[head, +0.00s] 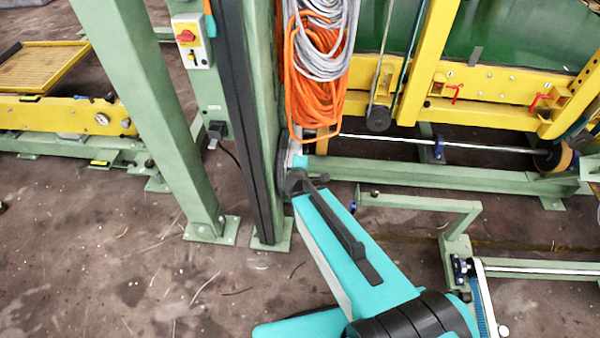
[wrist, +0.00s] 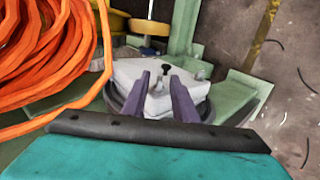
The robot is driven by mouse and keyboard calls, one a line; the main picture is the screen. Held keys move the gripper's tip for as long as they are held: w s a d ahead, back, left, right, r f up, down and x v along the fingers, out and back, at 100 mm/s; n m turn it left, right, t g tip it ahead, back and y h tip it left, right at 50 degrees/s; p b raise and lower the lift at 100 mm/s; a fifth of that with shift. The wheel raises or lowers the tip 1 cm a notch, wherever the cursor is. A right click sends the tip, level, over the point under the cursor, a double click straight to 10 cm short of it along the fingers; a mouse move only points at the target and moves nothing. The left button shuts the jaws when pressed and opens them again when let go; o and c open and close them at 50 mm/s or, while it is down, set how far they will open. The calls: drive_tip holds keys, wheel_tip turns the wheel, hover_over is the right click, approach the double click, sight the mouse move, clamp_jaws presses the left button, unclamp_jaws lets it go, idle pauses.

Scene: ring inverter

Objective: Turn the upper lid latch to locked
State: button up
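In the wrist view the two purple fingers of my gripper (wrist: 161,98) stand apart, with nothing between their tips. Beyond them is a pale grey box-like housing (wrist: 128,72) with a lid. A small black knob-like part (wrist: 166,69) stands up on it between and just past the fingertips. A smaller grey fitting lies just below it. I cannot tell for sure which part is the upper lid latch, or its position. In the head view my teal arm reaches to the green column; the fingertips and latch cannot be made out there.
Orange hose coils (wrist: 50,60) hang close on the left in the wrist view; in the head view orange hose (head: 318,90) and grey hose (head: 320,35) hang on the column. A green post (head: 150,110) stands left. A green frame (head: 430,205) stands right. Open floor (head: 90,260) lies front left.

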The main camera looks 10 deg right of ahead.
drive_tip(key=shift+s+r, duration=0.1)
drive_tip(key=shift+r, duration=0.1)
drive_tip(key=p+v, duration=1.3)
drive_tip(key=p, duration=0.8)
idle(0.9)
drive_tip(key=shift+s, duration=0.1)
drive_tip(key=s+d+f+m+g+h+b, duration=0.35)
drive_tip(key=s+d+f+m+g, duration=0.4)
drive_tip(key=s+d+f, duration=0.4)
drive_tip(key=s+a+f+m+g+y+b, duration=0.1)
drive_tip(key=s+a+m+g+y+b, duration=0.1)
drive_tip(key=s, duration=0.7)
drive_tip(key=s+a+f+m+g+y+b, duration=0.2)
drive_tip(key=s+a+m+g+y, duration=0.2)
drive_tip(key=s, duration=0.5)
drive_tip(key=shift+a+f+m+g+y, duration=0.35)
drive_tip(key=shift+a+m+g, duration=0.1)
drive_tip(key=shift+a+g, duration=0.6)
